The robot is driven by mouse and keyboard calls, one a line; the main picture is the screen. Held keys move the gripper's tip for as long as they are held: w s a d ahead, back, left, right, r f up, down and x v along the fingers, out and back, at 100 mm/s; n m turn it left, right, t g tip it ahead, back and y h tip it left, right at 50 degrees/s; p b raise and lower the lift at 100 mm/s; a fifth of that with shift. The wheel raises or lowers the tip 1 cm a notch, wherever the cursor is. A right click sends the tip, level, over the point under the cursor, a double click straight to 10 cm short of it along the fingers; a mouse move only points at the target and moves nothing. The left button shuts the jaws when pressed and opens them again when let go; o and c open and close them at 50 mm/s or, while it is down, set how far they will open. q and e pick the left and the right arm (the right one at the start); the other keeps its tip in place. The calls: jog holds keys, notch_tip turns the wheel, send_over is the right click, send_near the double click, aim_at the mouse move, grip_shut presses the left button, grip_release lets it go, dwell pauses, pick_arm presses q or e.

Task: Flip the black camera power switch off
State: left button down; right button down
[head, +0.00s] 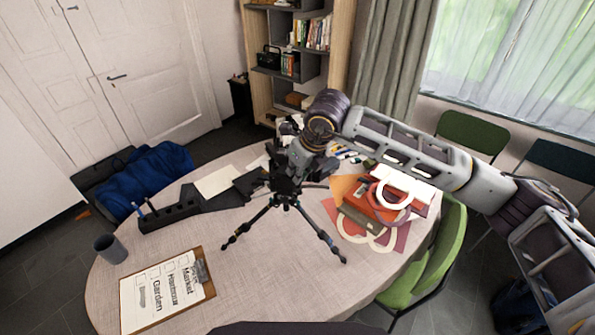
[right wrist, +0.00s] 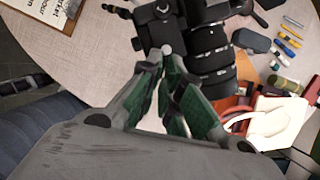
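The black camera (head: 287,176) stands on a black tripod (head: 287,203) on the round table. In the right wrist view its dark body (right wrist: 157,22) and large ringed lens (right wrist: 212,68) lie just beyond my fingers. I cannot pick out the power switch. My right gripper (head: 297,155) reaches down from the upper right and overlaps the camera in the head view. In the right wrist view its green-padded fingers (right wrist: 166,64) come together at the tips, close to the camera body, with nothing visible held. Whether they touch the camera I cannot tell. My left gripper is not in view.
The table (head: 240,262) also bears a clipboard (head: 150,300), a dark mug (head: 110,248), a black organizer (head: 168,212) with pens, and a colourful paper pile (head: 358,220) right of the tripod. A green chair (head: 440,250) stands at the right edge. The table front is clear.

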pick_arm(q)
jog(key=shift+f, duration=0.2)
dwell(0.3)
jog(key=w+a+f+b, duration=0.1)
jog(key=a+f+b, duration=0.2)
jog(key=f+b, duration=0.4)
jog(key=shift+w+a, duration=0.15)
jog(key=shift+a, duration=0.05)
pick_arm(e)
jog(key=n, duration=0.2)
jog(key=w+n+g+y, duration=0.1)
jog(key=n, duration=0.1)
jog(key=w+d+n+g, duration=0.1)
jog(key=n, duration=0.2)
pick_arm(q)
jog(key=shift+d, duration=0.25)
pick_arm(e)
jog(key=c, duration=1.7)
grip_release()
jog(key=shift+o, duration=0.3)
